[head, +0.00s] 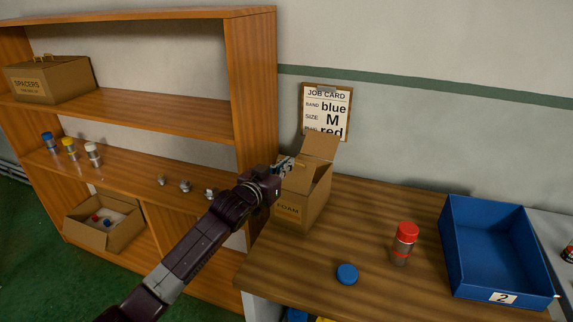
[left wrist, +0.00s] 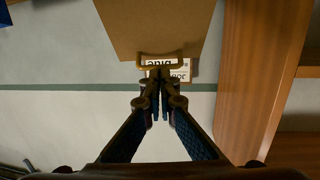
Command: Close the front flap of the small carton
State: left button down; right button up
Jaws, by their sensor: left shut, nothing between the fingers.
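The small carton, marked FOAM (head: 289,211), stands on the wooden bench near its left end. One flap (head: 320,147) stands up at its back right. My left gripper (head: 286,167) is at the carton's upper left edge and hides part of its top. In the left wrist view the gripper (left wrist: 163,77) is shut and empty, with its tips by a yellowish loop on the edge of a brown cardboard panel (left wrist: 150,25). I cannot tell whether the tips touch it. My right gripper is not in view.
A job card (head: 327,110) hangs on the wall behind the carton. A red-capped jar (head: 403,245), a blue lid (head: 347,274) and a blue tray (head: 495,245) are on the bench to the right. A wooden shelf (head: 250,85) stands at left, with a SPACERS carton (head: 50,80) and several small jars.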

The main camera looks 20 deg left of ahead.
aim_at(294, 169)
pick_arm(q)
jog(key=shift+w+r+g+p, duration=0.1)
jog(key=shift+w+g+p, duration=0.2)
jog(key=shift+p, duration=0.3)
jog(key=shift+w+d+g+p, duration=0.1)
jog(key=shift+w+g+p, duration=0.15)
jog(key=shift+g+p, duration=0.2)
jog(key=shift+w+d+p, duration=0.1)
jog(key=shift+w+p, duration=0.4)
jog(key=shift+p, duration=0.15)
jog(key=shift+w, duration=0.3)
jog(key=shift+w+d+f+b, duration=0.15)
jog(key=shift+w+f, duration=0.15)
jog(key=shift+w, duration=0.2)
jog(key=shift+w+d+f+b, duration=0.15)
jog(key=shift+w+f, duration=0.15)
jog(key=shift+w, duration=0.2)
jog(key=shift+w+d+f+b, duration=0.1)
jog(key=shift+w+f+b, duration=0.2)
jog(key=shift+w, duration=0.3)
jog(key=shift+w+d+f+b, duration=0.1)
jog(key=shift+w+f+b, duration=0.1)
jog(key=shift+w+f, duration=0.3)
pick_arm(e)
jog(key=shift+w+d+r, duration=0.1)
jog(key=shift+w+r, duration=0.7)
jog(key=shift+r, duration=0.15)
pick_arm(q)
jog(key=shift+w, duration=0.2)
